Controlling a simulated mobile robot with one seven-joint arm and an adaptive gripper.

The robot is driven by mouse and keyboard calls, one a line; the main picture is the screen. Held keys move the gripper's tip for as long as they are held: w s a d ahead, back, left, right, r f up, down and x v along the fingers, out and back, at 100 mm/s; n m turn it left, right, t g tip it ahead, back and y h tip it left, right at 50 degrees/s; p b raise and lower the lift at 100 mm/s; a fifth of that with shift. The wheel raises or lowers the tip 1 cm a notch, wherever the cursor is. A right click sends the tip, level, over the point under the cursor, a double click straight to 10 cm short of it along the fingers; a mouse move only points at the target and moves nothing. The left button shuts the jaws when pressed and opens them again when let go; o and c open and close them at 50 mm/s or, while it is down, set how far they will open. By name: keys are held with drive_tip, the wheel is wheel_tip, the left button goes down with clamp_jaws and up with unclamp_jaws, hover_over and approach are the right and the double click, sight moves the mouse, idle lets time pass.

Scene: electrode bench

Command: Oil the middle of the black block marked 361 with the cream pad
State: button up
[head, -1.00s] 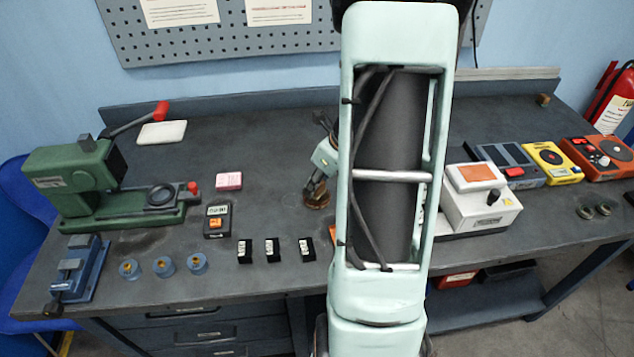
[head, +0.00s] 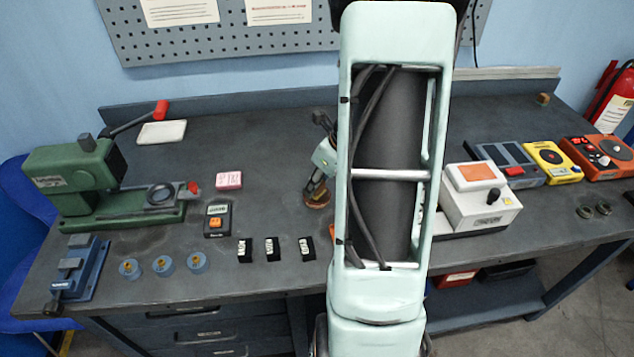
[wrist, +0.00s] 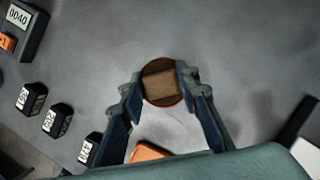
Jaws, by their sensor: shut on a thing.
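Three small black blocks with white labels stand in a row in the head view: left (head: 245,250), middle (head: 272,249) and right (head: 307,248). They also show at the lower left of the wrist view (wrist: 57,121). I cannot read which is marked 361. My gripper (wrist: 160,82) is shut on a tan, rectangular pad (wrist: 160,87), which looks like the cream pad. The pad is over a round, brown-rimmed dish (wrist: 161,60); I cannot tell whether they touch. In the head view my gripper (head: 314,188) is above the dish (head: 318,202), behind the blocks, partly hidden by my arm.
A timer-like device (head: 217,220) and a pink block (head: 229,180) lie left of the dish. A green press (head: 80,180), blue vise (head: 78,268) and several blue round pieces (head: 163,267) stand farther left. A white instrument (head: 482,203) stands right of my arm.

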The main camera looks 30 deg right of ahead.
wheel_tip(320, 180, up, 7)
drive_tip(key=p, duration=0.7)
drive_tip(key=shift+a, duration=0.1)
idle(0.8)
